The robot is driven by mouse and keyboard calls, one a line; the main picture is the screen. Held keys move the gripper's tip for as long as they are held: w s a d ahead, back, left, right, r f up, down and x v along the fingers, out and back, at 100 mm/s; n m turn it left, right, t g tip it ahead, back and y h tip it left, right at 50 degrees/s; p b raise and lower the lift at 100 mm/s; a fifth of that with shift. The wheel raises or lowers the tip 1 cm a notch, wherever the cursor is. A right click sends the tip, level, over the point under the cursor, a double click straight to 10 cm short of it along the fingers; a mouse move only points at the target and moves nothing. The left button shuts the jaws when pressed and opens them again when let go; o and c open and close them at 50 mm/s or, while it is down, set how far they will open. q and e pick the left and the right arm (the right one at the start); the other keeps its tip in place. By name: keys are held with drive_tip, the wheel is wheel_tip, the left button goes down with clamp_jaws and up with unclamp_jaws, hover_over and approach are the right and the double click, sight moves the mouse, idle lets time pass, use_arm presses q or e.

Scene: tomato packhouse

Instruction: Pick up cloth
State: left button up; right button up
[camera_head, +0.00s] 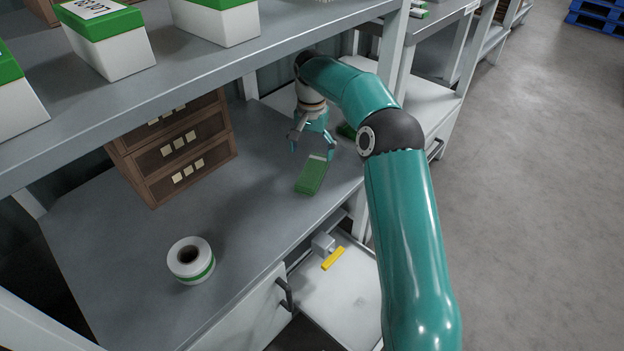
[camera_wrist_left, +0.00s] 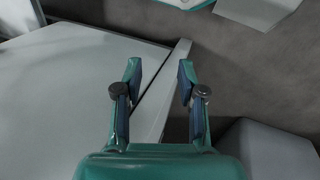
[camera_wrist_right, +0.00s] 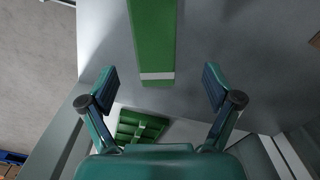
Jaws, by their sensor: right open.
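A flat green piece with a pale stripe near one end, which looks like the folded cloth (camera_head: 311,178), lies on the grey shelf in the head view. It also shows at the top of the right wrist view (camera_wrist_right: 154,40), between the finger lines. My right gripper (camera_head: 312,150) is open and empty over its striped end; whether it touches the cloth cannot be told. Its spread fingers also show in the right wrist view (camera_wrist_right: 160,92). My left gripper (camera_wrist_left: 159,82) is open and empty in the left wrist view; it is outside the head view.
A brown drawer box (camera_head: 180,150) and a white roll with a green band (camera_head: 190,262) stand on the shelf. A green ribbed item (camera_wrist_right: 138,126) lies behind the right gripper. Green-lidded white boxes (camera_head: 112,52) stand on the upper shelf, which overhangs. Bare shelf lies between roll and cloth.

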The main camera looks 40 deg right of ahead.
sight(314, 167)
drive_tip(key=shift+f, duration=0.6)
drive_tip(key=f+b, duration=0.3)
drive_tip(key=f, duration=0.1)
drive_tip(key=shift+s+d, duration=0.2)
drive_tip(key=shift+s, duration=0.1)
drive_tip(key=shift+f+b, duration=0.35)
drive_tip(key=shift+f, duration=0.2)
drive_tip(key=shift+r, duration=0.1)
drive_tip(key=c, duration=1.4)
drive_tip(key=shift+o, duration=0.2)
drive_tip(key=shift+r, duration=0.15)
